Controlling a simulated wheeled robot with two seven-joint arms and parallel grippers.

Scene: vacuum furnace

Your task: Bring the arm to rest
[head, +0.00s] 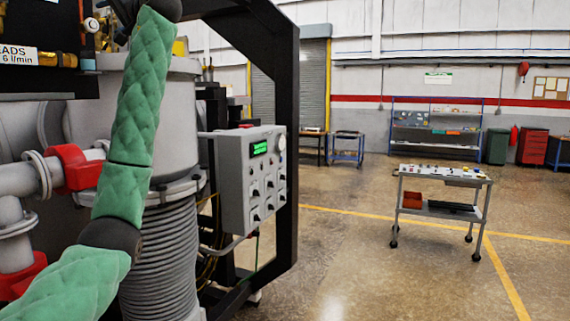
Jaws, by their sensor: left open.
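My left arm, in a green quilted sleeve with dark joints, comes in from the lower left. It bends at a dark joint and rises to another at the top edge. Little can be made out of my left gripper (122,27); small dark parts beside the upper sleeve seem to be it, mostly hidden. I see nothing held in it. My right arm and gripper do not show. Behind my left arm stands the vacuum furnace, with a grey cylindrical body (90,100) and a ribbed bellows (165,262).
A grey control box (236,190) with a green display hangs on the furnace's black frame (284,150), right of my arm. Red-clamped pipes (75,168) lie close to its left. A wheeled cart (440,213) with small items stands at right. Open floor (350,260) lies between.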

